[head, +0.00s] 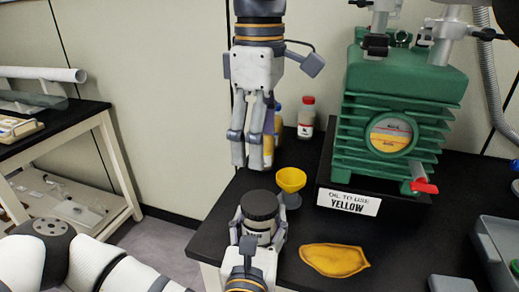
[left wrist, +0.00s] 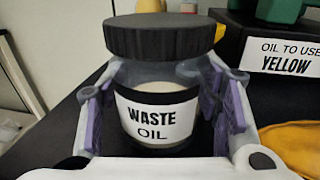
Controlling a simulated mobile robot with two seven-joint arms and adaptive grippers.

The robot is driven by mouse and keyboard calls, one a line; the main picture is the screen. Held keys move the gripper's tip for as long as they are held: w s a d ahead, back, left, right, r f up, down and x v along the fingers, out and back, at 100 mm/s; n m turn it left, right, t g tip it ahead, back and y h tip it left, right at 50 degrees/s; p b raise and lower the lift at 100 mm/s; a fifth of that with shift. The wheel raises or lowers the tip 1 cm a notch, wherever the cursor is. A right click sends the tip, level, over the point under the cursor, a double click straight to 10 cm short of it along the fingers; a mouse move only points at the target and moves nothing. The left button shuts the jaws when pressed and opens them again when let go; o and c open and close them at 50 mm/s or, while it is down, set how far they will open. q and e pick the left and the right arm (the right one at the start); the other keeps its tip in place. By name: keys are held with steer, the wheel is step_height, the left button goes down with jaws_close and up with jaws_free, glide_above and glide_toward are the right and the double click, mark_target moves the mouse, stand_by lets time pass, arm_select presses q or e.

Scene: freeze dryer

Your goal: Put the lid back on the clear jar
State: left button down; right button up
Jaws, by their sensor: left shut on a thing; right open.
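The clear jar (head: 258,228) stands upright near the front edge of the black bench, its "WASTE OIL" label facing me in the left wrist view (left wrist: 155,115). The black ribbed lid (head: 259,205) sits on the jar's mouth; it also shows in the left wrist view (left wrist: 165,35). I cannot tell whether it is screwed tight. My left gripper (head: 260,222) is shut around the jar's sides, below the lid. My right gripper (head: 250,166) is open and empty, pointing down above and slightly behind the lid, apart from it.
A yellow funnel (head: 291,180) stands close to the jar's right. A yellow cloth (head: 335,260) lies at front right. The green pump (head: 400,110) stands behind a "YELLOW" sign (head: 348,202). A red-capped bottle (head: 306,118) and another bottle partly hidden by my right gripper stand behind.

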arm_select(q)
steer(key=shift+c, duration=2.3)
jaws_free()
steer(key=s+a, duration=0.1)
steer(key=s, duration=1.1)
steer(key=shift+a, duration=0.35)
